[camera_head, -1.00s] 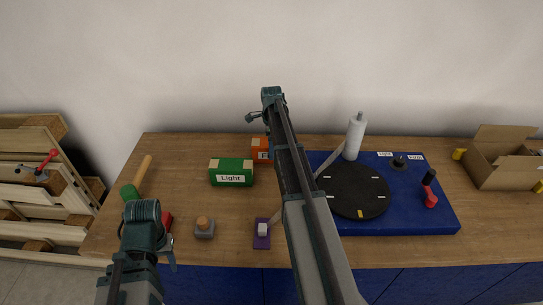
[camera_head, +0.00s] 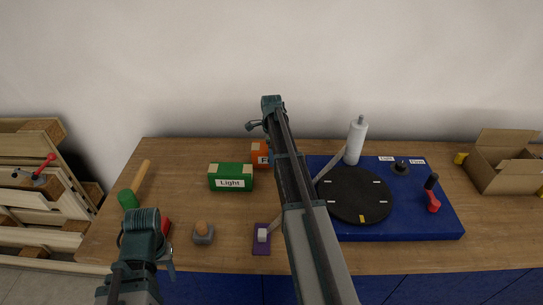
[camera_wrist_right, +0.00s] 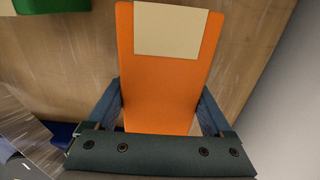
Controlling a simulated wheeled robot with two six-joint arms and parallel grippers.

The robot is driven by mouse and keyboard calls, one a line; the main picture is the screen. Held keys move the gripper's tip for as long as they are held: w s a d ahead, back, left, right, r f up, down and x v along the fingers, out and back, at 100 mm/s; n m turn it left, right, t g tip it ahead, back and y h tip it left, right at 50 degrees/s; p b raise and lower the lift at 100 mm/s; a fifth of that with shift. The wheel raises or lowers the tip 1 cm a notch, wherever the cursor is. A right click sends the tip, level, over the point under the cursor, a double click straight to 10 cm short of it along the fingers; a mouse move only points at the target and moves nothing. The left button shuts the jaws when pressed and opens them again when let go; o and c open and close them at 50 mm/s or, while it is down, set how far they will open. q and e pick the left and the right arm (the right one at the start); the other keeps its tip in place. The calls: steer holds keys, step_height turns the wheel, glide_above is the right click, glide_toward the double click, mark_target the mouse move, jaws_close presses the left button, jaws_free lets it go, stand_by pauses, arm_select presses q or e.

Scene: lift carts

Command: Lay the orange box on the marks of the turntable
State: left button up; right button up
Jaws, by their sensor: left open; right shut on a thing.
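The orange box (camera_head: 260,155) is on the table behind my right arm, which hides much of it in the head view. In the right wrist view the orange box (camera_wrist_right: 168,72), with a cream panel at one end, lies between the fingers of my right gripper (camera_wrist_right: 162,112), which is shut on it. The black turntable (camera_head: 354,195) with white marks and one yellow mark sits on a blue base (camera_head: 440,222) to the right of that arm. My left gripper (camera_head: 147,228) is low at the left, open; its fingertips are hard to make out.
A green box labelled Light (camera_head: 231,178) stands left of the orange box. A white roll (camera_head: 356,141) stands behind the turntable. A purple block (camera_head: 262,240), a grey block with a wooden knob (camera_head: 203,232), a mallet (camera_head: 135,188) and an open carton (camera_head: 500,170) are also on the table.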

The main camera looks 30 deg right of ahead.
steer(key=shift+r, duration=0.15)
step_height(320, 180, up, 10)
steer(key=p, duration=1)
